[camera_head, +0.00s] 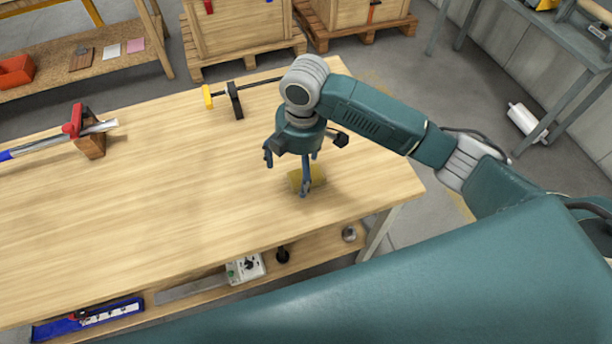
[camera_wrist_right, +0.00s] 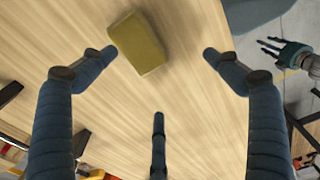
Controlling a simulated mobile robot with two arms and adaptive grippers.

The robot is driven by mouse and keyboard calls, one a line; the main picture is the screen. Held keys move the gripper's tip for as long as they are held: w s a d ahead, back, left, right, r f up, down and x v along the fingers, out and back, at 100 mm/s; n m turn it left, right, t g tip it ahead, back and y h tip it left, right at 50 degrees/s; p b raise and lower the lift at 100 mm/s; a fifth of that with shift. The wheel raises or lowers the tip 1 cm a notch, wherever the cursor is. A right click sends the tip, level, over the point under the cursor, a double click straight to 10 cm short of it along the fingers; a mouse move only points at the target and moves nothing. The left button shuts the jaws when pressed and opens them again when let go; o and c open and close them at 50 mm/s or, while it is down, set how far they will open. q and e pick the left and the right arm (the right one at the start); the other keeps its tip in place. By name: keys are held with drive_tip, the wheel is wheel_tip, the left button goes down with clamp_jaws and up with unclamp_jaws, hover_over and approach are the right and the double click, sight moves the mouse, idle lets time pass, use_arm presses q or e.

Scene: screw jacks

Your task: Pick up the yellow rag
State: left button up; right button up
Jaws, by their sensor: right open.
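The yellow rag (camera_head: 319,173) lies on the wooden workbench (camera_head: 200,200) near its right end, as a folded rectangular pad. In the head view my right gripper (camera_head: 296,176) points down over it and hides part of it. In the right wrist view the rag (camera_wrist_right: 138,45) lies beyond the fingertips, nearer the left one, with bare wood around it. The three fingers of my right gripper (camera_wrist_right: 157,75) are spread and hold nothing. Another dark gripper (camera_wrist_right: 287,54), seemingly my left one, shows small at the right of the wrist view; its grip is unclear.
A black rod with a yellow end (camera_head: 232,94) lies behind my right gripper. A red clamp holding a metal bar (camera_head: 75,128) is at the bench's left. A lower shelf (camera_head: 310,250) holds a control box (camera_head: 245,268). Bare wood surrounds the rag.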

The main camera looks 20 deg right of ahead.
drive_tip(key=shift+n+h, duration=0.3)
drive_tip(key=shift+h, duration=0.1)
drive_tip(key=w+d+r, duration=0.2)
drive_tip(key=d+r, duration=0.1)
drive_tip(key=shift+w+d, duration=0.25)
drive_tip(key=shift+w, duration=0.05)
drive_tip(key=f, duration=0.3)
drive_tip(key=f+p, duration=0.1)
drive_tip(key=f, duration=0.1)
drive_tip(key=shift+w+d, duration=0.2)
drive_tip(key=shift+d, duration=0.05)
drive_tip(key=shift+a+f+p, duration=0.25)
drive_tip(key=shift+f+p, duration=0.2)
drive_tip(key=shift+f, duration=0.9)
drive_tip(key=shift+a+f+p, duration=0.2)
drive_tip(key=shift+f+p, duration=0.2)
drive_tip(key=shift+f, duration=0.9)
drive_tip(key=c, duration=1.2)
